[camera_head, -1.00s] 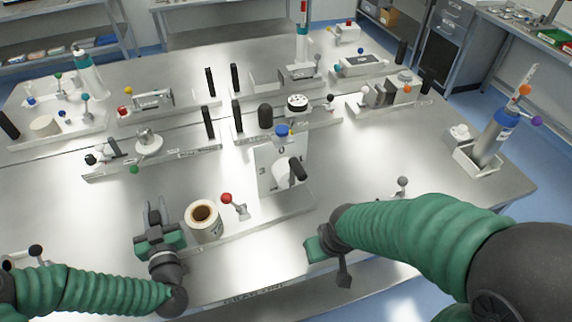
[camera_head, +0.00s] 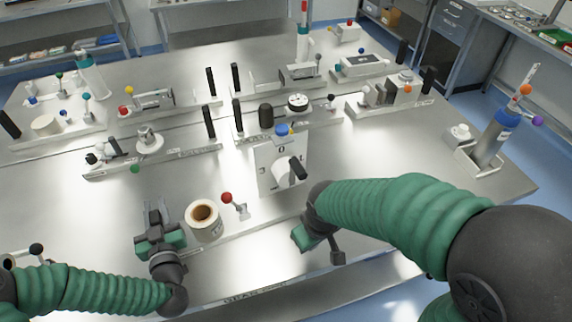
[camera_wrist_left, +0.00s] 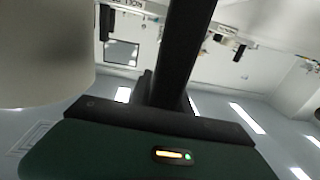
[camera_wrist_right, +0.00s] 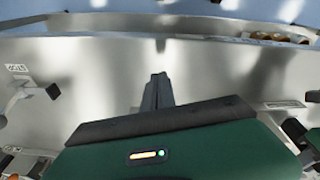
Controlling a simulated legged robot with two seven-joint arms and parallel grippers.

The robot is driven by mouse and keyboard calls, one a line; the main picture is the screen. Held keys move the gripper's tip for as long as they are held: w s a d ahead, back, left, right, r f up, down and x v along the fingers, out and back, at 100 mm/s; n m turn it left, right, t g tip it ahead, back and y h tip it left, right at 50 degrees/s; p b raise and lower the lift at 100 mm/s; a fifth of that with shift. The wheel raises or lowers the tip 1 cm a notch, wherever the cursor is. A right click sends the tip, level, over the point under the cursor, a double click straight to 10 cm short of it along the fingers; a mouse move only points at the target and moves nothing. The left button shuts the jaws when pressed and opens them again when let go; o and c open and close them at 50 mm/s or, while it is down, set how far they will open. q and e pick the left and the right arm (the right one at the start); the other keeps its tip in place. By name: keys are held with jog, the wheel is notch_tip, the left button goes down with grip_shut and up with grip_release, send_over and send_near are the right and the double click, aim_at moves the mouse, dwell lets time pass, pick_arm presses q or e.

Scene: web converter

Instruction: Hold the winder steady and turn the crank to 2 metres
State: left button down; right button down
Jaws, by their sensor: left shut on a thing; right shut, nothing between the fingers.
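The winder has an upright white panel (camera_head: 266,170) with a round dial face, on a metal base in the middle of the bench. A black crank handle (camera_head: 298,168) sticks out from its white hub (camera_head: 282,174). A white roll (camera_head: 205,222) with a brown core stands on the base's left part; its side shows large in the left wrist view (camera_wrist_left: 45,50). My left gripper (camera_head: 156,218) is shut on a dark upright bar (camera_wrist_left: 178,50), left of the roll. My right gripper (camera_head: 337,257) is shut and empty, in front of and to the right of the crank, apart from it.
A red-knobbed lever (camera_head: 227,198) rises between roll and panel. A blue knob (camera_head: 282,130) shows at the panel's top. Several other fixtures with black posts stand behind. A blue-topped cylinder (camera_head: 492,135) stands at the right. The bench right of the winder is mostly clear.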

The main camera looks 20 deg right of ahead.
jog(key=w+a+r+n+h, duration=0.25)
jog(key=a+r+n, duration=0.2)
jog(key=r, duration=0.45)
jog(key=w+a+r+n+g+h, duration=0.1)
jog(key=w+a+r+n+h, duration=0.1)
jog(key=w+a+r+n, duration=0.35)
jog(key=w+a+r+n+h, duration=0.25)
jog(key=r+n, duration=0.35)
jog(key=r, duration=0.5)
jog(key=s+d+r+x, duration=0.1)
jog(key=x, duration=1.1)
jog(key=shift+w+d, duration=0.35)
jog(key=shift+d, duration=0.1)
jog(key=shift+d+y, duration=0.1)
jog(key=shift+y, duration=0.2)
jog(key=shift+d+y, duration=0.25)
jog(key=shift+y, duration=0.05)
jog(key=shift+d+r, duration=0.1)
jog(key=shift+d, duration=0.1)
